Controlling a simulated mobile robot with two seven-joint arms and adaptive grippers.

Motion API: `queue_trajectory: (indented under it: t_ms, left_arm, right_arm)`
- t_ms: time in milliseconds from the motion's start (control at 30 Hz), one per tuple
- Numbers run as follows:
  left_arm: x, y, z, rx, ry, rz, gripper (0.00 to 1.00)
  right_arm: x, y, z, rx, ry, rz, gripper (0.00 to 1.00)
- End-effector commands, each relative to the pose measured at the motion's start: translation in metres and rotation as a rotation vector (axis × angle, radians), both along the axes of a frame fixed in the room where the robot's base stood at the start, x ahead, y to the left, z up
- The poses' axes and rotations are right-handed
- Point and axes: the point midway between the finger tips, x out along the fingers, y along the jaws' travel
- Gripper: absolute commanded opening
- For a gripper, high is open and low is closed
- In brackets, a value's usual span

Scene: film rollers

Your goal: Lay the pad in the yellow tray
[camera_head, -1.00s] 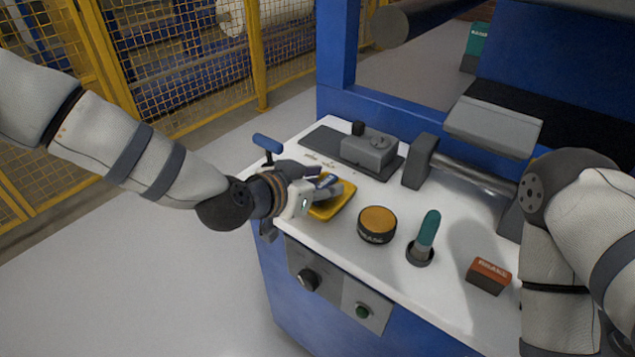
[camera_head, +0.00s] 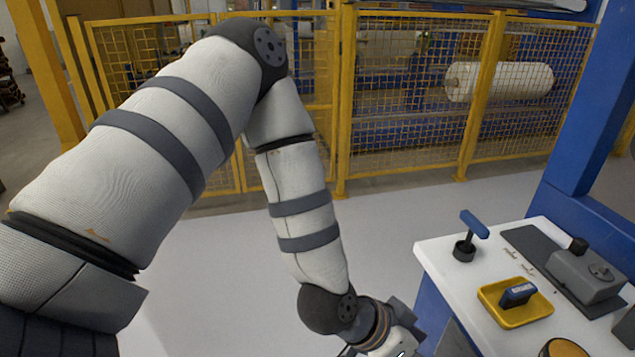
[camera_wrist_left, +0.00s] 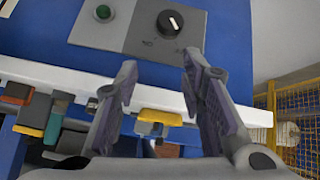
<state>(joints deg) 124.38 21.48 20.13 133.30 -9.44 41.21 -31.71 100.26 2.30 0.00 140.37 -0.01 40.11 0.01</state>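The yellow tray (camera_head: 487,294) sits on the white worktop at the lower right of the head view. A dark blue block with pale lettering, apparently the pad (camera_head: 519,292), lies inside it, within the rim. The tray's yellow edge (camera_wrist_left: 160,117) also shows in the left wrist view, beyond the fingers. My left gripper (camera_wrist_left: 158,70) is open and empty, its two fingers spread in front of the blue machine front. In the head view it is at the bottom edge, left of the worktop and apart from the tray, partly cut off. My right gripper is not in view.
A blue-handled lever (camera_head: 472,235) stands behind the tray. A grey fixture (camera_head: 588,273) is to its right, and an orange-topped round tin (camera_head: 563,348) is in front, cut off. A yellow mesh fence (camera_head: 410,90) runs behind. The floor left of the worktop is clear.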

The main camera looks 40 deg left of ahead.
Motion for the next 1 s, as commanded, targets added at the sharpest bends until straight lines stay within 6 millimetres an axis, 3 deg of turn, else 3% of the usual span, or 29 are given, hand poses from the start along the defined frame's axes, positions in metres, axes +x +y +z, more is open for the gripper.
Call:
queue_trajectory:
  t_ms: [33, 133, 200, 333, 433, 1000]
  left_arm:
    - [-0.045, 0.014, -0.044, 0.039, 0.162, 0.042, 0.36]
    - [-0.135, 0.054, -0.103, 0.137, 0.451, 0.173, 0.36]
    - [-0.190, 0.082, -0.124, 0.215, 0.603, 0.263, 0.36]
    - [-0.252, 0.119, -0.136, 0.327, 0.759, 0.382, 0.36]
    - [-0.267, 0.129, -0.137, 0.357, 0.792, 0.416, 0.36]
    - [-0.266, 0.128, -0.137, 0.354, 0.792, 0.418, 0.36]
  right_arm:
    - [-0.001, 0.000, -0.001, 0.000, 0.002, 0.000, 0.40]
    - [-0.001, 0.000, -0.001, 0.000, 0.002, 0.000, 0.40]
    - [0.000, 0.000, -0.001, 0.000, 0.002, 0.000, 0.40]
    - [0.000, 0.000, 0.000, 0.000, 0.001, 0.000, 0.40]
    - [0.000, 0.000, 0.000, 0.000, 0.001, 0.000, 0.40]
    - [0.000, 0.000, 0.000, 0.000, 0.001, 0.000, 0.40]
